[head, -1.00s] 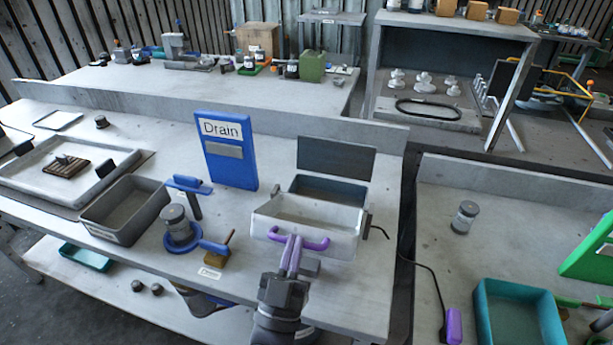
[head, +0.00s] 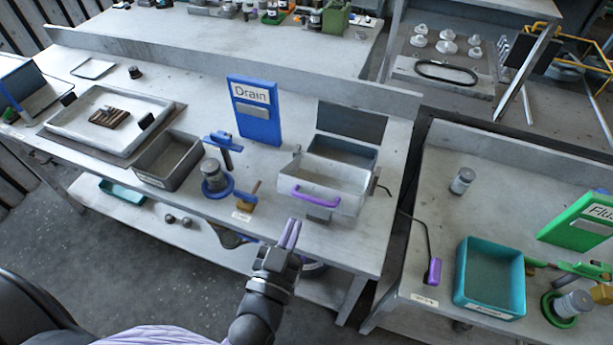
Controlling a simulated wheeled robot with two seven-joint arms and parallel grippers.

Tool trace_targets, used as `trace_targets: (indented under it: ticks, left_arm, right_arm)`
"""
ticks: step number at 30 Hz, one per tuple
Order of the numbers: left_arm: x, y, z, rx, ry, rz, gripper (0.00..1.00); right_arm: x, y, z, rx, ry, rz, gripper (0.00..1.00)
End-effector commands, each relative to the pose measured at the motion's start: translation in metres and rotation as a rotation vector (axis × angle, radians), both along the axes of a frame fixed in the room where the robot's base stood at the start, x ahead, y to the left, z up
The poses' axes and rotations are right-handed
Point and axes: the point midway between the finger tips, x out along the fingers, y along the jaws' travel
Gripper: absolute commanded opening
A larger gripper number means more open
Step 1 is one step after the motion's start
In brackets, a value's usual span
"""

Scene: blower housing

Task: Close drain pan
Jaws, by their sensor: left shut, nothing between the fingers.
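The drain pan (head: 333,198) is a pale grey drawer with a purple handle (head: 307,195) on its front. It sticks out from a dark grey housing (head: 342,148) with an upright dark panel behind, and its open top shows. A blue board marked "Drain" (head: 252,118) stands to its left. My left gripper (head: 289,233) is shut and empty, in front of and below the handle, apart from it in the picture. My right gripper is not in view.
A grey bin (head: 167,172) and a blue-based stand with a grey canister (head: 213,182) are left of the pan. A black cable (head: 385,189) runs at its right. A separate right bench holds a teal bin (head: 490,292). The floor at front left is clear.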

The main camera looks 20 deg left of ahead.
Motion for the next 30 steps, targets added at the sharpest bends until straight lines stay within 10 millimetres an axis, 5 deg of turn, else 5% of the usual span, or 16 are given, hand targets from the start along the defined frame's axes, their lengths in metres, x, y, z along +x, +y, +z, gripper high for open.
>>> trace_targets:
  ticks: [1,5,11,22,30]
  left_arm:
    - [-0.007,0.0,0.035,-0.002,0.083,-0.004,0.0]
    - [-0.019,-0.001,0.041,-0.001,0.238,-0.022,0.0]
    - [-0.002,-0.002,0.029,-0.001,0.27,-0.027,0.0]
    - [0.078,-0.005,0.015,-0.002,0.269,-0.028,0.0]
    - [0.081,-0.005,-0.022,0.0,0.272,-0.029,0.0]
  right_arm:
    - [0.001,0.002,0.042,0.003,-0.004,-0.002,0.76]
    - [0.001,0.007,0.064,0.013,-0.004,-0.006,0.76]
    - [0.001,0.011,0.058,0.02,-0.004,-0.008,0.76]
    - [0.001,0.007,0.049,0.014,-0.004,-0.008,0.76]
    - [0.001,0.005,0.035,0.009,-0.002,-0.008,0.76]
